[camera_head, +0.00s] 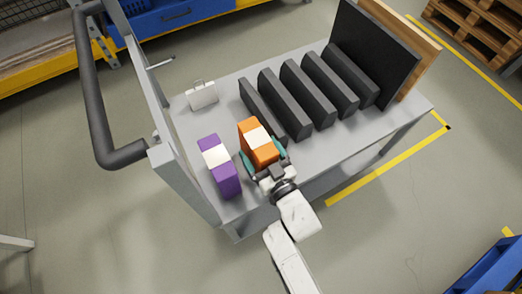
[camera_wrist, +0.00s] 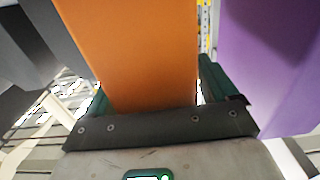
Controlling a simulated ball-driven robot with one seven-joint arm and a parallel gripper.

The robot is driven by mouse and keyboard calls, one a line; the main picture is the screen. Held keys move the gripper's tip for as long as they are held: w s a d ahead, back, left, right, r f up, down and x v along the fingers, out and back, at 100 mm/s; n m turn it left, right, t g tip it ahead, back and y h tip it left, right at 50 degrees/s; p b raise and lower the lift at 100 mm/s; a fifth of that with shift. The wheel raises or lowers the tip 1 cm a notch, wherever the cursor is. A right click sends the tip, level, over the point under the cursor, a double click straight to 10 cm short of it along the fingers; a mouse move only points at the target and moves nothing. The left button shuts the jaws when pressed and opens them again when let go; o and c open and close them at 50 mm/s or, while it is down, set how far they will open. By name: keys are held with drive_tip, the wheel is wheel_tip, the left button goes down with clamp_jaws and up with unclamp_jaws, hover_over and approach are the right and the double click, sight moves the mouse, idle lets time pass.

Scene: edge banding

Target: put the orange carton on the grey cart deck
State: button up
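The orange carton (camera_head: 265,153), with a white band around it, appears to stand on the grey cart deck (camera_head: 300,154), between a purple carton and the dark panels. Its underside is hidden. My gripper (camera_head: 264,156) is at its near end, with a teal finger on each side. In the wrist view the orange carton (camera_wrist: 135,45) fills the middle between the fingers of my gripper (camera_wrist: 155,92). A thin bright gap shows between the carton and the right finger, so the gripper looks open around it.
The purple carton (camera_head: 226,180) with a white band is close on the left. A small white case (camera_head: 201,95) is behind. Several dark panels (camera_head: 308,92) stand to the right. The cart's handle (camera_head: 99,120) rises on the left. The deck's front right is clear.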

drive_tip(key=shift+f, duration=0.35)
drive_tip(key=shift+r+p, duration=0.5)
drive_tip(key=shift+p, duration=0.05)
drive_tip(key=p+v, duration=0.2)
drive_tip(key=v, duration=1)
drive_tip(key=shift+r, duration=0.2)
drive_tip(key=w+d+f+m+g+h, duration=0.1)
drive_tip(key=d+m+g+h, duration=0.15)
drive_tip(key=d+h, duration=0.4)
drive_tip(key=d+f+m+g+h, duration=0.2)
drive_tip(key=d+m+h, duration=0.1)
drive_tip(key=d, duration=0.7)
drive_tip(key=s+d+r+m+g, duration=0.1)
drive_tip(key=s+d+g, duration=0.2)
drive_tip(key=s, duration=0.5)
drive_tip(key=s+d+r+g, duration=0.2)
drive_tip(key=s+d+g, duration=0.2)
drive_tip(key=s, duration=0.5)
drive_tip(key=shift+s+d+m+g+h, duration=0.2)
drive_tip(key=shift+m+g+h, duration=0.15)
drive_tip(key=shift+g, duration=0.9)
